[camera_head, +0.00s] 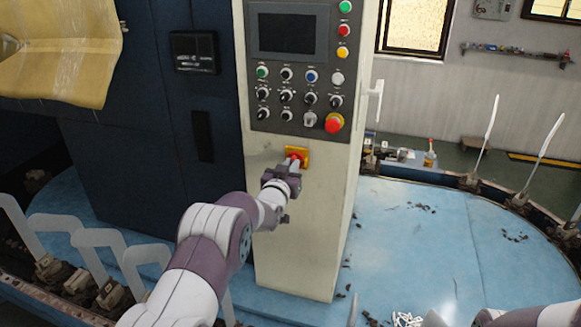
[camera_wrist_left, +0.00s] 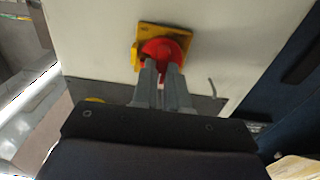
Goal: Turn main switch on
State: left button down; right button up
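The main switch (camera_wrist_left: 165,47) is a red rotary knob on a yellow square plate (camera_wrist_left: 148,33). It sits on the cream front of the control cabinet (camera_head: 302,230), below the button panel, where the yellow plate (camera_head: 304,152) also shows. My left gripper (camera_wrist_left: 163,72) is at the switch, with its two grey fingers close together at the lower part of the red knob. The fingers hide part of the knob, and whether they press on it is hard to tell. Part of my right arm (camera_head: 535,316) shows at the bottom right; its gripper is not clearly visible.
Above the switch is a panel (camera_head: 290,75) with a dark screen, several knobs and a red emergency button (camera_head: 334,123). A blue round platform (camera_head: 420,235) with scattered dark debris surrounds the cabinet. White sock boards (camera_head: 100,245) stand along its left edge.

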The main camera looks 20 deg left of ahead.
pick_arm(q)
jog(key=m+b, duration=0.6)
jog(key=b, duration=0.2)
jog(key=m+b, duration=0.6)
jog(key=b, duration=0.2)
jog(key=m+b, duration=0.5)
jog(key=b, duration=0.3)
jog(key=shift+d+f+m, duration=0.15)
jog(key=shift+d+m, duration=0.1)
jog(key=shift+m, duration=0.15)
jog(key=shift+b, duration=0.3)
jog(key=c, duration=1.3)
grip_release()
jog(key=shift+o, duration=0.8)
jog(key=shift+w, duration=0.1)
jog(key=shift+f, duration=0.1)
